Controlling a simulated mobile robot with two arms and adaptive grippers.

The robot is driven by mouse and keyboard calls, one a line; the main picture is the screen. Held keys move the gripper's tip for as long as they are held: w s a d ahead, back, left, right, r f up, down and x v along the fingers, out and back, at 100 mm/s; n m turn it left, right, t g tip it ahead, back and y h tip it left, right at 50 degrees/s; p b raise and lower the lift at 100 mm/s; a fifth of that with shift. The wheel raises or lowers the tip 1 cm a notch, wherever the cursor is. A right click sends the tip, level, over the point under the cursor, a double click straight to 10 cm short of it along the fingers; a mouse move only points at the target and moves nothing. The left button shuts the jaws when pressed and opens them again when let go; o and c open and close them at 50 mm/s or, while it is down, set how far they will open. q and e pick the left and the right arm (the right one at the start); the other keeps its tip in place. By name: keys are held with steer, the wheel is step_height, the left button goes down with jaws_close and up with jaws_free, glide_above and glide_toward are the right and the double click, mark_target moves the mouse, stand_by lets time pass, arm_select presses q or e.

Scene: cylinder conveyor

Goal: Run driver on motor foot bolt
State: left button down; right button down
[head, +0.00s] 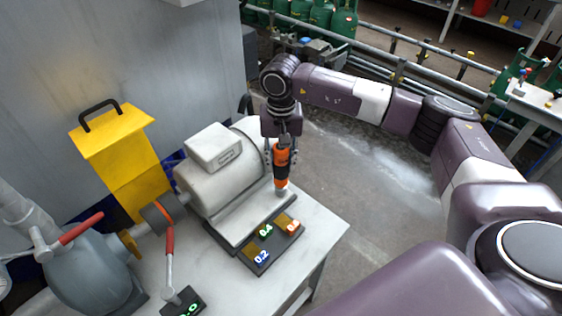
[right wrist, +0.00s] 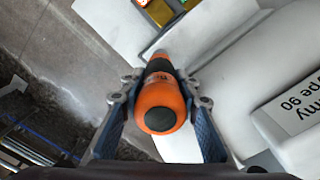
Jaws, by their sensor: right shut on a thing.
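My right gripper (head: 281,156) is shut on an orange and black driver (head: 281,172), which it holds upright with the tip down. The grey-white motor (head: 212,178) stands on the table, and the driver is at the right end of its foot (head: 245,218). The driver's tip is at the foot's corner; the bolt is hidden, so I cannot tell whether they touch. In the right wrist view, the driver's orange end (right wrist: 160,106) sits between both fingers, beside the motor's labelled box (right wrist: 290,112). My left gripper is not in view.
A black block (head: 262,268) with coloured "0.4" and "0.2" labels lies in front of the foot. A red-handled tool (head: 169,262) stands by a small display, left of it. A yellow guard (head: 125,160) and grey pump (head: 88,275) are at left. The table's right edge is close.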

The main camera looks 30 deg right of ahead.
mark_target(281, 152)
steer(key=shift+r, duration=0.1)
stand_by(0.6)
steer(key=shift+r+p, duration=0.6)
steer(key=shift+r, duration=1.1)
